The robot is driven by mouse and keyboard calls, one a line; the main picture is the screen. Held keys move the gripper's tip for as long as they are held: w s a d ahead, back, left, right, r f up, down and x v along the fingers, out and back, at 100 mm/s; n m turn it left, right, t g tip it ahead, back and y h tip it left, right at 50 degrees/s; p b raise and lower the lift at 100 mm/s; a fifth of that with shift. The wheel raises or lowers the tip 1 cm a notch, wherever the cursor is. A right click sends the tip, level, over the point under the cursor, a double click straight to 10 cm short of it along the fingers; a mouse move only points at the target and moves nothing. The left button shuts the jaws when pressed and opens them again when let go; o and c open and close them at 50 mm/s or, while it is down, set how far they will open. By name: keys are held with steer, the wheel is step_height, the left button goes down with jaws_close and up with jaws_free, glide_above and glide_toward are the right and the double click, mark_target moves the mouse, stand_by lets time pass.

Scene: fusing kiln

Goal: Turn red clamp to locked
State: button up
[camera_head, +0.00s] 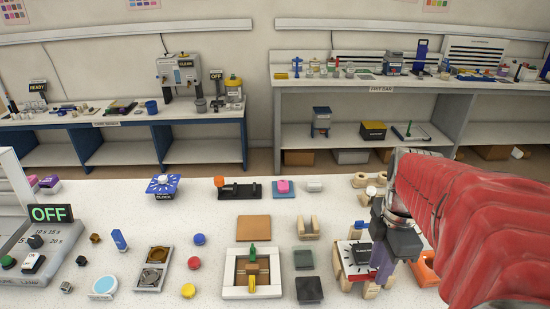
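A small clamp-like fixture (240,189) with a black base and an orange-red end at its left lies at the back middle of the near table. It is the likeliest red clamp, but its locked or unlocked state is too small to read. My red-sleeved arm hides the table's right side. The fingers overlap in this view, so their opening is unclear.
A blue-and-white dial board (163,184) stands left. A white-framed fixture (232,289) is at the front middle. An orange object (426,271) lies by my arm. Bare tabletop (215,222) shows before the clamp.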

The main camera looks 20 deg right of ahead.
steer(key=shift+f, duration=0.1)
steer(key=shift+c, duration=0.4)
jaws_close()
steer(key=shift+m, duration=0.5)
steer(key=m, duration=1.7)
stand_by(0.4)
